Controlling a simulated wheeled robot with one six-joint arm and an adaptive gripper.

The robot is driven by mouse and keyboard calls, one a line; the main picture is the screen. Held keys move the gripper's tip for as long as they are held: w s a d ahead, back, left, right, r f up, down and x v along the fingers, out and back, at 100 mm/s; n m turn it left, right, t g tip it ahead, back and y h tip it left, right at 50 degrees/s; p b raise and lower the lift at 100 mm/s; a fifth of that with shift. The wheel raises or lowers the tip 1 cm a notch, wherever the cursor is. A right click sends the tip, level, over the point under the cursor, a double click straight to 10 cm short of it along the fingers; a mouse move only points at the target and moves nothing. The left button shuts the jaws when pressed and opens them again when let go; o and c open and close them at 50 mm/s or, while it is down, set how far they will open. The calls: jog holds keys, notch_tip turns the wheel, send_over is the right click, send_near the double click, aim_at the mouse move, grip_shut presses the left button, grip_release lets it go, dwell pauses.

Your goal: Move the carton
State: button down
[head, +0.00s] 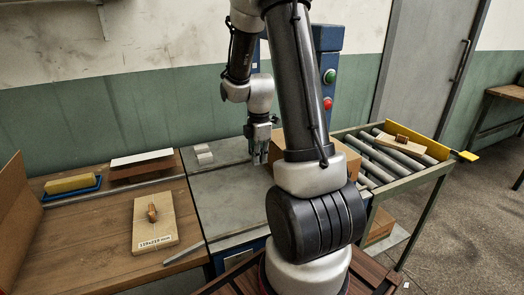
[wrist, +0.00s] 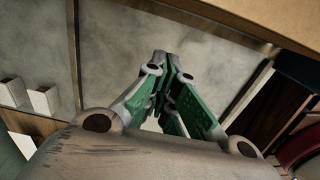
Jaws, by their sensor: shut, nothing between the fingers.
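A brown carton (head: 343,158) stands at the right end of the grey metal bench plate (head: 222,205), largely hidden behind my arm in the head view. A brown cardboard surface, likely the carton's side (wrist: 255,22), crosses the upper right of the wrist view. My gripper (head: 260,158) hangs over the grey plate to the left of the carton, its fingers pointing down. In the wrist view the green-padded fingers of my gripper (wrist: 166,68) meet at the tips with nothing between them. The fingers look apart from the carton.
A roller conveyor (head: 385,155) with a yellow end guard (head: 412,143) lies to the right. Small white blocks (head: 204,155) stand at the plate's back. A blue post (head: 328,65) with buttons rises behind my arm.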

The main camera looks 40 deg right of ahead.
jog(key=f, duration=0.5)
jog(key=shift+d, duration=0.25)
jog(key=shift+s+d, duration=0.2)
jog(key=shift+d, duration=0.4)
jog(key=shift+s+d, duration=0.2)
jog(key=shift+d, duration=0.35)
jog(key=shift+s+d, duration=0.1)
jog(key=shift+d, duration=0.4)
